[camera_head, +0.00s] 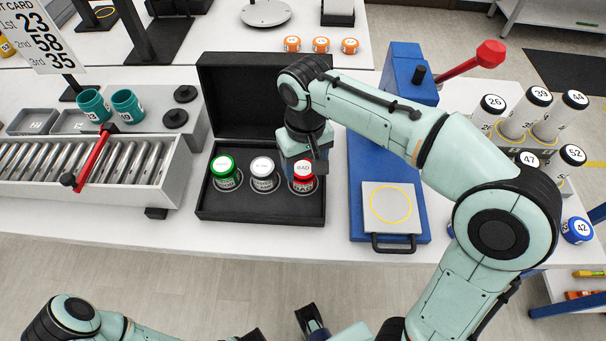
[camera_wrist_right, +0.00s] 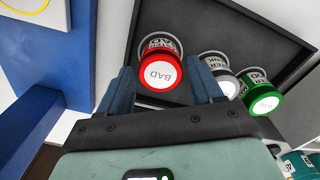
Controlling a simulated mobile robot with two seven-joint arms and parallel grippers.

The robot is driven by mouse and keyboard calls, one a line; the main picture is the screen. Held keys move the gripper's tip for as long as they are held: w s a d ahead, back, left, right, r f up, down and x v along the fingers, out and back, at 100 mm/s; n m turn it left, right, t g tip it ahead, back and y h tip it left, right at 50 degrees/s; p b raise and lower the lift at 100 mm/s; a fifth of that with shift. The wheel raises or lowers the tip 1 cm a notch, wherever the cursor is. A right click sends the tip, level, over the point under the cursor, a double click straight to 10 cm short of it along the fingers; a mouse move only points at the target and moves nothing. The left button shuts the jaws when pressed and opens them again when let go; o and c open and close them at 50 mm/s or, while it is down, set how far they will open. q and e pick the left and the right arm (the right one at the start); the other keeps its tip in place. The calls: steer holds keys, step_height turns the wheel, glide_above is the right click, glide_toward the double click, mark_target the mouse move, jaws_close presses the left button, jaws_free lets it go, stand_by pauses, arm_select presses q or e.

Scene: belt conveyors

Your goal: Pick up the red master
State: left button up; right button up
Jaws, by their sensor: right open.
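The red master (camera_head: 302,172), a small can with a red lid marked BAD, stands upright at the right of the open black case (camera_head: 210,205). My right gripper (camera_head: 305,160) is over it, pointing down, and partly hides it. In the right wrist view, the red master (camera_wrist_right: 160,72) shows between the two spread fingers of the right gripper (camera_wrist_right: 163,88), beyond their tips; I cannot tell whether they touch it. At the bottom of the head view, a dark part of my left gripper (camera_head: 312,320) shows, mostly out of frame.
A white-lidded can (camera_head: 262,172) and a green-lidded can (camera_head: 225,172) stand left of the red one in the case. The raised case lid (camera_head: 235,90) is behind. A blue press (camera_head: 405,75) with a red lever stands right; a roller conveyor (camera_head: 90,165) is left.

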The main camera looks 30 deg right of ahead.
mark_target(304, 168)
steer(key=f, duration=0.2)
steer(key=w+f, duration=0.1)
steer(key=f, duration=0.1)
steer(key=shift+d+b, duration=0.1)
steer(key=shift+b, duration=0.2)
steer(key=shift+f, duration=0.5)
steer(key=c, duration=0.8)
steer(key=shift+c, duration=0.3)
steer(key=shift+r, duration=0.15)
